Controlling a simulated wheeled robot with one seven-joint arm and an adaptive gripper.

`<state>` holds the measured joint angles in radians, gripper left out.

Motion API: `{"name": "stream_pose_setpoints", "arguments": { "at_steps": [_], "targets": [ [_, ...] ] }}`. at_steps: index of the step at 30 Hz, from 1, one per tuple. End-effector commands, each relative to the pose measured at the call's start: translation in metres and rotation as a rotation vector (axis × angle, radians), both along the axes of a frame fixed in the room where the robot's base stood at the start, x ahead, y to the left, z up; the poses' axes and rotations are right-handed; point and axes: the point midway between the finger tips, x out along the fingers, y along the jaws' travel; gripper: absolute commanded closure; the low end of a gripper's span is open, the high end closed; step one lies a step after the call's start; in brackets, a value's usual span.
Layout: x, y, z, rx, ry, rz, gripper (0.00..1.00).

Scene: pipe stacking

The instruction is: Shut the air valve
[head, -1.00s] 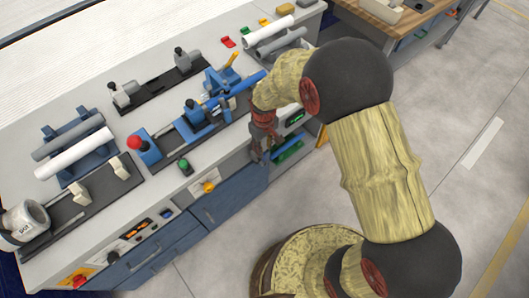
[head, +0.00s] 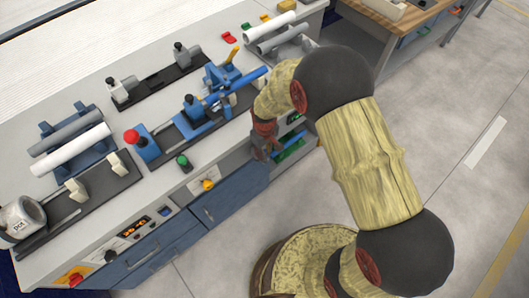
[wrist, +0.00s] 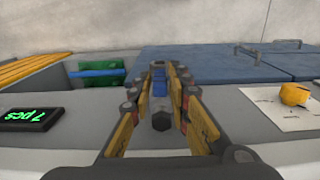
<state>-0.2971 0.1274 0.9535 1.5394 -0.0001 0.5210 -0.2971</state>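My gripper (head: 264,150) is low at the front face of the workbench, beside the open bay. In the wrist view its fingers (wrist: 167,88) are close together, with a narrow blue handle-like piece (wrist: 159,86) filling the gap between them. A dark hexagonal end (wrist: 161,121) shows at the near end of this piece. I take it for the air valve's handle, though no label shows. A yellow knob (head: 207,184) on a white plate is on the front panel to the left; it also shows in the wrist view (wrist: 294,94), clear of the fingers.
Blue drawers (head: 228,200) lie left of my gripper. A green bin (head: 289,150) with a blue item is in the bay to the right. A green-lit counter (wrist: 32,118) shows in the wrist view. Clamps and pipes (head: 70,150) cover the benchtop above. The floor right is clear.

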Motion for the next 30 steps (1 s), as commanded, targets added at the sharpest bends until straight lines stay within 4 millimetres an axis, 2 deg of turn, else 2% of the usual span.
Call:
{"name": "stream_pose_setpoints", "arguments": {
  "at_steps": [9, 30],
  "targets": [
    [-0.0001, -0.0001, 0.0001, 0.0, 0.0, 0.0, 1.0],
    [0.0001, -0.0003, 0.0, 0.002, 0.002, -0.001, 1.0]
  ]
}}
